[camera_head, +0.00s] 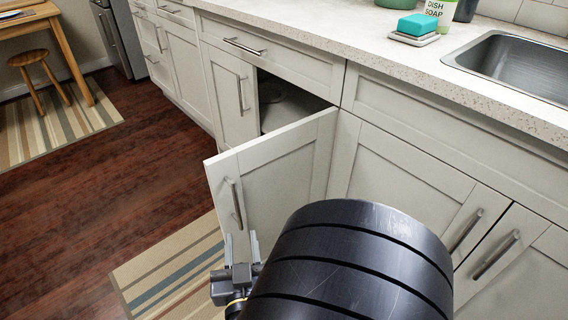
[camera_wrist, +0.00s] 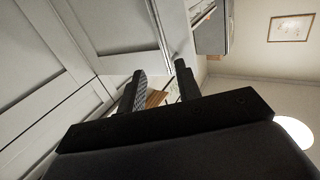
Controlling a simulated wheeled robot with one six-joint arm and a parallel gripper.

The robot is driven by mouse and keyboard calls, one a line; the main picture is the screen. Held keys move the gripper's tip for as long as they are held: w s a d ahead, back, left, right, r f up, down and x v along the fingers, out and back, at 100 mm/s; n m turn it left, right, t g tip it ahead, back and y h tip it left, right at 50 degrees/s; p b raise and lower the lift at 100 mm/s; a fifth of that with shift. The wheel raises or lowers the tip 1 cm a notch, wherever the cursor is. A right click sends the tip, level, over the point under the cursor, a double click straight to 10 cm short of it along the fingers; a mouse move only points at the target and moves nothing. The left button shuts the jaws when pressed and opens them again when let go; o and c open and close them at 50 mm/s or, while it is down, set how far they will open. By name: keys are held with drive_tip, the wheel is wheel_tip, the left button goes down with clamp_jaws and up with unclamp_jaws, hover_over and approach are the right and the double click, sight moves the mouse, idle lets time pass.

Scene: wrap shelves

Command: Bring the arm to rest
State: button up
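My gripper (camera_head: 241,248) is low in front of the open cabinet door (camera_head: 280,180), just below its vertical bar handle (camera_head: 236,205). In the wrist view my gripper (camera_wrist: 160,78) has its two dark fingers apart, with nothing seen held between them. The fingers appear clear of the handle, though the exact distance to the door is hard to tell. My large black arm link covers the bottom middle of the head view and hides part of the door's lower area.
More closed doors (camera_head: 410,190) stand to the right under the counter (camera_head: 330,30). A sink (camera_head: 520,68) and sponge (camera_head: 417,25) are above. Wooden floor (camera_head: 120,180) is clear at left; a stool (camera_head: 40,80) stands farther off.

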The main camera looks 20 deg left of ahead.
sight(237, 201)
drive_tip(key=b+x, duration=0.2)
drive_tip(key=x, duration=0.7)
drive_tip(key=shift+w+a, duration=0.4)
drive_tip(key=shift+w, duration=0.15)
drive_tip(key=shift+a, duration=0.15)
